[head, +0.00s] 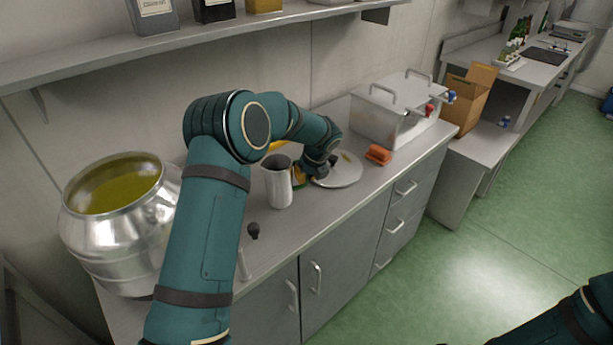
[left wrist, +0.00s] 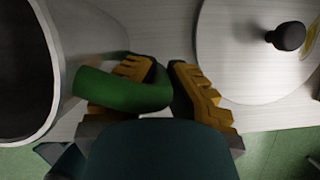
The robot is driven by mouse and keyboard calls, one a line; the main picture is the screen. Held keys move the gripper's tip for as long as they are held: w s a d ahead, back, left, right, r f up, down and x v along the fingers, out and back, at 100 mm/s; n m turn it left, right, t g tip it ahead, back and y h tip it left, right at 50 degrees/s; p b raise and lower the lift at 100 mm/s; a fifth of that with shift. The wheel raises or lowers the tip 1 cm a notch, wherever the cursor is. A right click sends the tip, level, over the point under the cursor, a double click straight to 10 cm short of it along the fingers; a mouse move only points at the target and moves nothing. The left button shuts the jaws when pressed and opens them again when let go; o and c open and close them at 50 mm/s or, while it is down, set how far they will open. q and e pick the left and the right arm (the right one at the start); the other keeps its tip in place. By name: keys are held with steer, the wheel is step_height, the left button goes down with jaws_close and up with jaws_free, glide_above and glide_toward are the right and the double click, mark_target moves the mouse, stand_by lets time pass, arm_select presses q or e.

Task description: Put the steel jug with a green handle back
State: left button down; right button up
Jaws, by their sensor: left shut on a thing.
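The steel jug (head: 278,184) stands upright at the middle of the counter, beside my left gripper (head: 301,174). Its wide rim (left wrist: 58,75) and dark inside fill the left of the left wrist view. The green handle (left wrist: 118,92) passes between the yellow-orange fingers of my left gripper (left wrist: 163,78), which are shut on it. In the head view my wrist hides most of the handle and fingers. I cannot tell for sure whether the jug's base touches the counter. My right gripper is out of view; only part of my right arm shows at bottom right.
A round steel lid (head: 345,176) with a black knob lies right of the jug. An orange block (head: 378,154) and a steel tank (head: 388,117) stand farther right. A large oil drum (head: 115,232) stands left. A shelf (head: 200,42) runs above. Bare counter (head: 310,215) lies in front.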

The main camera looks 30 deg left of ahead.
arm_select(q)
steer(key=c, duration=1.1)
jaws_free()
steer(key=shift+f, duration=0.15)
steer(key=shift+c, duration=0.2)
